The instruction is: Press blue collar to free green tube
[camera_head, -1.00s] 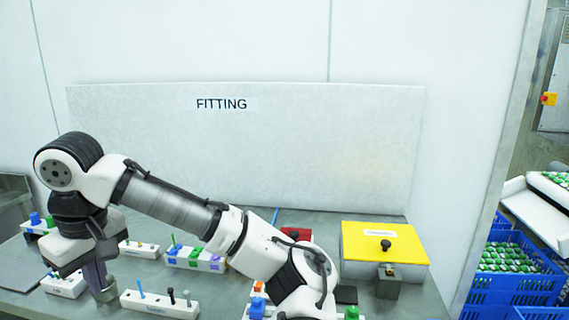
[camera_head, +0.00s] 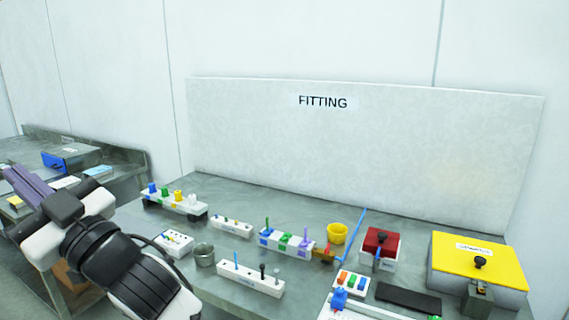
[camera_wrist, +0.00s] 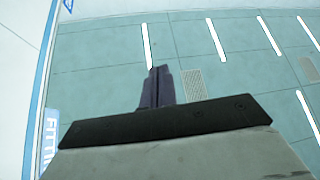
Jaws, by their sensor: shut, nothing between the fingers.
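The white fitting block (camera_head: 288,242) stands on the bench near the middle of the head view. It has blue, green and purple patches and thin upright tubes. A green tube (camera_head: 267,224) stands at its left end, above a blue part (camera_head: 265,238) that looks like the blue collar. They are too small to tell how they are joined. My gripper (camera_head: 22,182) is at the far left, raised and pointing up and left, far from the block. Its purple fingers are shut and empty; they also show in the wrist view (camera_wrist: 157,88) against the ceiling.
A rack with coloured fittings (camera_head: 174,201), a grey cup (camera_head: 204,254) and a white block with pegs (camera_head: 250,278) stand on the bench's left. A second bench is at far left.

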